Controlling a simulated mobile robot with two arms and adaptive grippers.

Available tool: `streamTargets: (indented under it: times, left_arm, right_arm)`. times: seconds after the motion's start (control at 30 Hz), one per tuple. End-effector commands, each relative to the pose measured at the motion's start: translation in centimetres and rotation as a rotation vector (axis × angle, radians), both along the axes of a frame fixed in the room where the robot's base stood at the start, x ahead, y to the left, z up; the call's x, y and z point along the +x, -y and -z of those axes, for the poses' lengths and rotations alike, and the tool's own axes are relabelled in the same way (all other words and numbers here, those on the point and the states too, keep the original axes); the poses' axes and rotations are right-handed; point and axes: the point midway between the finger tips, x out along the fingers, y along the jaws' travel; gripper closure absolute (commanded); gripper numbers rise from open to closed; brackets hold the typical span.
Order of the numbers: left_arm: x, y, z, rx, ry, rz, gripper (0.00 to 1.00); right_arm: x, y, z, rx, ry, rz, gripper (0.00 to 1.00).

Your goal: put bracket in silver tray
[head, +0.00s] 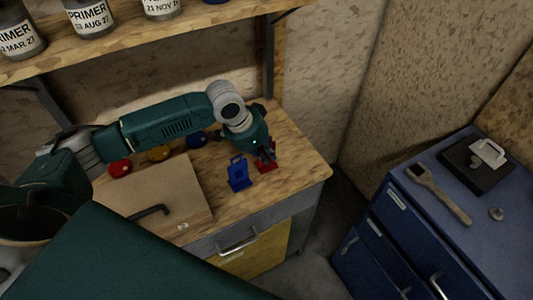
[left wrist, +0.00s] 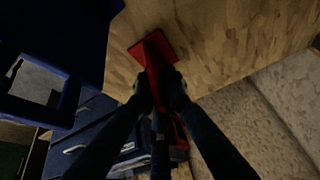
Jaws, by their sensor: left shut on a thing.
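A red bracket-like piece (head: 266,160) with a flat base plate is near the right end of the wooden workbench. My left gripper (head: 264,152) reaches down over it and is shut on it. In the left wrist view both fingers (left wrist: 160,88) close on the red piece (left wrist: 153,50), its plate over the wood. I cannot tell whether the plate touches the bench. A similar blue piece (head: 238,173) stands just left of it, apart from the gripper. No silver tray can be made out. My right gripper does not show.
A board (head: 150,200) with a black hex key (head: 149,212) lies on the bench (head: 310,171). Red, yellow and blue round items stand behind it. A shelf with paint tins is above.

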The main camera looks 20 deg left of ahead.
Motion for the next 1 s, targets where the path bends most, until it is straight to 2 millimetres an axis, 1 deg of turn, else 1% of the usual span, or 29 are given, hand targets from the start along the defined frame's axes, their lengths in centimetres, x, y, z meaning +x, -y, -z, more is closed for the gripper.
streamTargets:
  times: [0.23, 0.27, 0.3, 0.33, 0.37, 0.63, 0.77, 0.87, 1.0]
  left_arm:
    - [0.1, 0.0, 0.1, -0.001, 0.002, 0.000, 1.00]
    - [0.0, 0.0, 0.2, 0.000, 0.000, -0.001, 0.89]
    - [0.0, 0.0, 0.2, 0.000, 0.000, -0.001, 0.81]
    - [0.0, 0.0, 0.2, 0.000, 0.000, -0.001, 0.75]
    - [0.0, 0.0, 0.2, 0.000, 0.000, 0.000, 0.72]
    - [0.0, 0.0, 0.1, 0.000, 0.000, 0.000, 0.72]
    - [-0.1, -0.2, -0.7, 0.001, 0.001, -0.001, 0.72]
    - [-0.5, -0.6, -2.2, 0.000, 0.004, -0.001, 0.72]
    - [-1.5, -1.4, -4.9, 0.001, 0.005, -0.002, 0.72]
  right_arm:
    - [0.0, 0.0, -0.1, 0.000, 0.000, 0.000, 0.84]
    - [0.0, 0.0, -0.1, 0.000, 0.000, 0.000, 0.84]
    - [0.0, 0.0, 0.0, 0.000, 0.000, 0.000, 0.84]
    - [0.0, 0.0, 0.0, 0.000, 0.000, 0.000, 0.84]
    - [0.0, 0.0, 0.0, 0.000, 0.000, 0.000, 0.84]
    - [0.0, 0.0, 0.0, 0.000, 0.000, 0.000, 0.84]
    - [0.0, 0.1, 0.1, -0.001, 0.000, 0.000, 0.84]
    - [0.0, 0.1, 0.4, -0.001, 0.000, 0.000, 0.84]
    - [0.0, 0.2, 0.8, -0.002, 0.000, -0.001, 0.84]
